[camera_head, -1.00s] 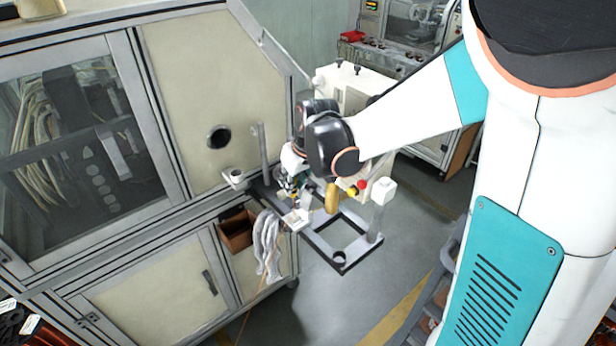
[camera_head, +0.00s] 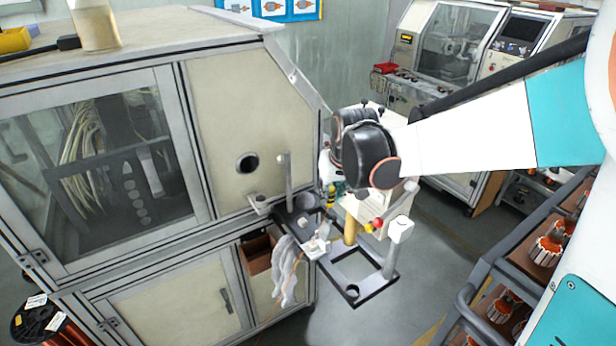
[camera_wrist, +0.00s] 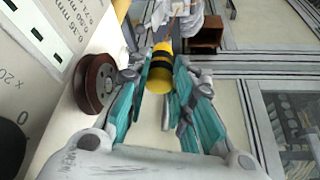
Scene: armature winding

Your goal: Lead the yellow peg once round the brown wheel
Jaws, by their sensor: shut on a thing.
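My gripper (camera_wrist: 160,82) is shut on the yellow peg (camera_wrist: 160,70), which has black bands and shows between the teal fingers in the wrist view. In the head view the peg (camera_head: 331,198) is small, just below my dark wrist. The brown wheel (camera_wrist: 97,84) is left of the gripper in the wrist view, against a pale face with printed labels. The peg is apart from the wheel, to its right in that view. I cannot make out the wheel in the head view. No thread is clearly visible between peg and wheel.
A dark frame with upright posts (camera_head: 399,232) stands below the gripper. A large cabinet (camera_head: 240,100) is at left, with a brown open box (camera_head: 258,255) and pale hanging strands (camera_head: 286,270) on its front. A rack with copper-wound parts (camera_head: 545,250) is at right.

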